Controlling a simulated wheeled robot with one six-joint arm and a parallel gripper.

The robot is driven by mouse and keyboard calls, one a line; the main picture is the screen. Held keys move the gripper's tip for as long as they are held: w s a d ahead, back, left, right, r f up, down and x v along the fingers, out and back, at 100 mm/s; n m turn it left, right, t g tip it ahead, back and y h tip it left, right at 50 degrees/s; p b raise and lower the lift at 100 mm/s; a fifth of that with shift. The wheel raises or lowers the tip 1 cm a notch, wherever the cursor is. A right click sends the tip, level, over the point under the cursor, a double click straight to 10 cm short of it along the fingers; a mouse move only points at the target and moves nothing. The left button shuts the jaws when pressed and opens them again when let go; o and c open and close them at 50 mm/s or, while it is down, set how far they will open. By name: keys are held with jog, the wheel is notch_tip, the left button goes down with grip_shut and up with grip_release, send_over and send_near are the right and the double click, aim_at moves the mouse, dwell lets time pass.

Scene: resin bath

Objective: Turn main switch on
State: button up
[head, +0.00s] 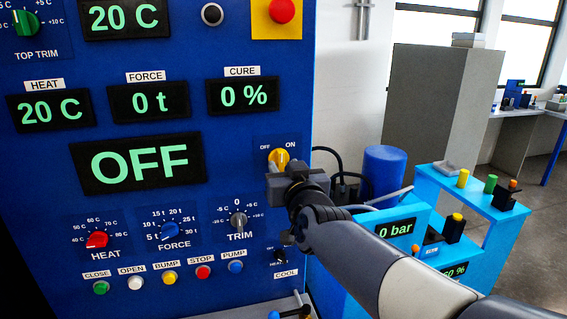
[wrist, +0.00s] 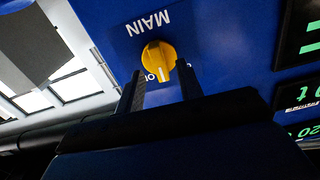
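The main switch is a yellow rotary knob (head: 279,157) on the blue panel, below small OFF and ON marks; my gripper partly covers it in the head view. In the wrist view the knob (wrist: 157,56) shows upside down beside the word MAIN. The big display (head: 135,163) reads OFF. My gripper (head: 287,172) is at the knob. In the wrist view its two dark fingers (wrist: 159,72) stand apart, one on each side of the knob's lower part, with gaps visible. I cannot tell whether either finger touches it.
Below the switch are the trim knob (head: 238,220), the force knob (head: 170,230) and the red heat knob (head: 97,239). A row of push buttons (head: 168,277) lies lower. A red stop button (head: 282,10) is above. A light-blue unit (head: 400,225) stands to the right.

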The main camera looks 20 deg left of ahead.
aim_at(280, 160)
jog(key=shift+x, duration=1.05)
grip_shut()
